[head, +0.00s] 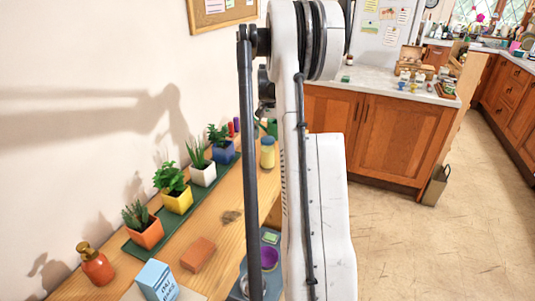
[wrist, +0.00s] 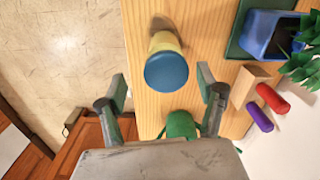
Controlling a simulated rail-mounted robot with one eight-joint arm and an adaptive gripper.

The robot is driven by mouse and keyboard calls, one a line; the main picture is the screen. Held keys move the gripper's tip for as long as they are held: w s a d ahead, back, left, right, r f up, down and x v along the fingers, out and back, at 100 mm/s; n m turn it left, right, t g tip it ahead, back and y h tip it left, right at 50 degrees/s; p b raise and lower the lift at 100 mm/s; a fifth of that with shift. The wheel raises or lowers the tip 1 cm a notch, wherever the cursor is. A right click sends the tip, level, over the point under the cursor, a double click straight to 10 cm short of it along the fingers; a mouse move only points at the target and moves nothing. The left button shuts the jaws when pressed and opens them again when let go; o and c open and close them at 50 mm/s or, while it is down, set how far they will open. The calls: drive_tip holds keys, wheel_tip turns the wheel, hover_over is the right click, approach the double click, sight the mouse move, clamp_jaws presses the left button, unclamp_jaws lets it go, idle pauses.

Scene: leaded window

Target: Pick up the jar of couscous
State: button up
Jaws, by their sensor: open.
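The jar (head: 267,155) with a pale yellow body and a blue lid stands upright on the wooden counter in the head view, just left of my arm; its label cannot be read. In the wrist view I see the jar (wrist: 166,68) from above, its blue lid towards me. My gripper (wrist: 163,88) is open, one finger to each side and a little below the lid in the picture. Nothing is between the fingers, and they do not appear to touch the jar.
A green rounded object (wrist: 181,125) is partly hidden by my gripper. A wooden block (wrist: 249,84), red cylinder (wrist: 273,98) and purple cylinder (wrist: 259,116) stand to the right. Potted plants line a green tray (head: 135,248). A brick (head: 198,254) lies nearer. The counter edge is left of the jar in the wrist view.

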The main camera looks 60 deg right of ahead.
sight(269, 139)
drive_tip(key=shift+f, duration=1.5)
drive_tip(key=shift+w+f, duration=0.2)
drive_tip(key=shift+f, duration=1.1)
drive_tip(key=shift+w+f, duration=0.2)
drive_tip(key=shift+f, duration=1.1)
drive_tip(key=shift+a, duration=0.1)
drive_tip(key=c, duration=1.6)
